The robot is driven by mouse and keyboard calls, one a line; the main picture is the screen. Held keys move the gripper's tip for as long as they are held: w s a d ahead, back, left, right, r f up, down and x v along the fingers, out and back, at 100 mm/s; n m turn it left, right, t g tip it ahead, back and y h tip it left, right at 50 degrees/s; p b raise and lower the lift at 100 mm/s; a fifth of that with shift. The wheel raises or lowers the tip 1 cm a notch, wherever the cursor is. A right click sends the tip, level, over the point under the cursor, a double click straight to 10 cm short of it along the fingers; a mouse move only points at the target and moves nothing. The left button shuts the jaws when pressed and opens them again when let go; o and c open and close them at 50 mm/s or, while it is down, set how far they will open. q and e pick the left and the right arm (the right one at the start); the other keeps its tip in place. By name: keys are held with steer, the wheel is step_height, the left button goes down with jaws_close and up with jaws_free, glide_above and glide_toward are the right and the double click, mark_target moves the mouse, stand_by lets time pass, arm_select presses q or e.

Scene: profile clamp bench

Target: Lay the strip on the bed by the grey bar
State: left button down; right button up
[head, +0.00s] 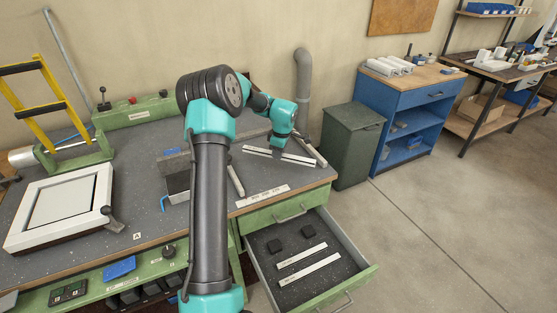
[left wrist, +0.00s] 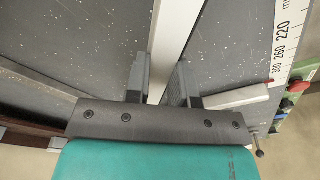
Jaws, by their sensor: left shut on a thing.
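My left gripper (head: 279,147) is shut on a long pale strip (head: 299,158) over the far right part of the grey bench top. In the left wrist view the strip (left wrist: 174,32) runs between the two fingers (left wrist: 160,78) and away from me. Whether the strip touches the surface below, I cannot tell. A grey bar (head: 310,151) lies slantwise just right of the strip. A second grey bar (head: 236,179) slants on the left, partly behind my arm. My right gripper is not in view.
A printed scale (head: 262,196) lies near the bench's front edge; it also shows in the left wrist view (left wrist: 288,38). An open drawer (head: 347,283) holds two pale strips and two dark blocks. A white frame (head: 92,222) and grey block (head: 176,164) stand left.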

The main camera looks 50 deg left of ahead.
arm_select(q)
steer(key=shift+f, duration=1.75)
steer(key=shift+f, duration=0.15)
steer(key=c, duration=1)
jaws_free()
steer(key=r, duration=0.4)
steer(key=d+r, duration=0.1)
steer(key=r, duration=0.7)
steer(key=shift+w+d+r, duration=0.15)
steer(key=shift+w, duration=0.15)
